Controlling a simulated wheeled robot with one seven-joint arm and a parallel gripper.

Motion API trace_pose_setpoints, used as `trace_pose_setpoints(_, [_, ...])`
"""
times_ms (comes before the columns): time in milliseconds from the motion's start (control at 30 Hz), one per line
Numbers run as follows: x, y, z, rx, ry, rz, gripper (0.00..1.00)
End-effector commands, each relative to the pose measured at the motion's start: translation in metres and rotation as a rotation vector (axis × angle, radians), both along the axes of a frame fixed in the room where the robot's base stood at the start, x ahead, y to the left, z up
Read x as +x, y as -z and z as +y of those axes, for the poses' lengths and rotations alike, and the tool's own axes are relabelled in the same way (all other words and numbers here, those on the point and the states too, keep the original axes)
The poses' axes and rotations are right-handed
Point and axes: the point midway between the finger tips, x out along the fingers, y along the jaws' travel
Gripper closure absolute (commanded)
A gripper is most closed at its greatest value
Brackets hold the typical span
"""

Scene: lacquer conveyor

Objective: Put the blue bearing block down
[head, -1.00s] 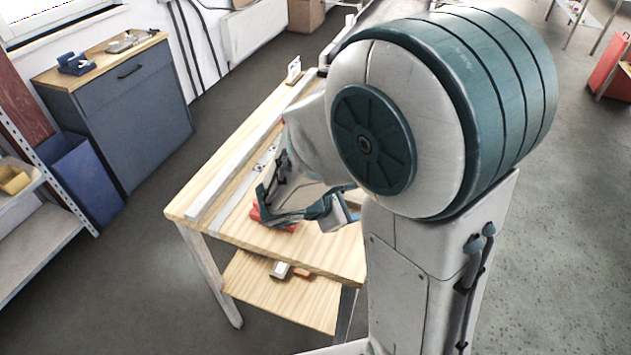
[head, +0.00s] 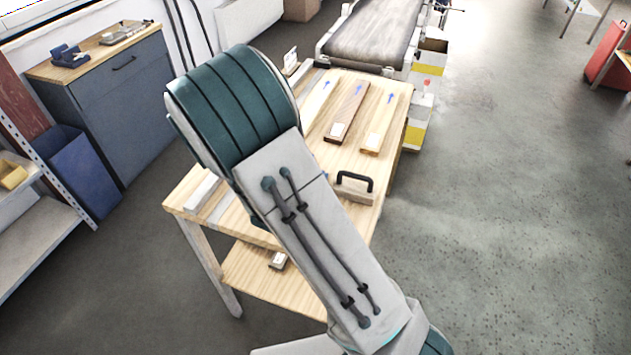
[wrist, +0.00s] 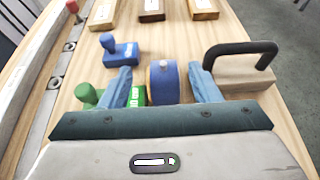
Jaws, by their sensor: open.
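In the wrist view my gripper (wrist: 162,76) is open, with one finger on each side of a rounded blue piece with a brownish edge (wrist: 164,84). A blue block with a round knob and a white label (wrist: 124,54) stands on the table just beyond the left finger. A green block with a knob (wrist: 134,98) is partly hidden behind the left finger. In the head view my arm hides the gripper and these blocks.
A wooden block with a black handle (wrist: 247,78) stands right of the gripper, also in the head view (head: 354,188). Three wooden strips with blue arrows, the middle one dark (head: 347,112), lie toward the conveyor (head: 372,32). A metal rail (wrist: 62,72) runs along the left.

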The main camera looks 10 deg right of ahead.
Motion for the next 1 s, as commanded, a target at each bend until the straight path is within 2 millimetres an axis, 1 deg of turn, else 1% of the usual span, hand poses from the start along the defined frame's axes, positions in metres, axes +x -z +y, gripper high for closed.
trace_pose_setpoints(267, [0.011, 0.007, -0.010, -0.001, 0.002, 0.002, 0.44])
trace_pose_setpoints(500, [0.030, 0.020, -0.027, -0.002, 0.003, 0.001, 0.44])
trace_pose_setpoints(600, [0.037, 0.024, -0.030, 0.000, 0.001, 0.001, 0.44])
trace_pose_setpoints(900, [0.040, 0.026, -0.032, 0.001, 0.001, 0.001, 0.44])
trace_pose_setpoints(933, [0.040, 0.026, -0.032, 0.001, 0.001, 0.001, 0.46])
trace_pose_setpoints(967, [0.040, 0.026, -0.032, 0.001, 0.001, 0.001, 0.55])
trace_pose_setpoints(1000, [0.040, 0.026, -0.032, 0.001, 0.001, 0.001, 0.66])
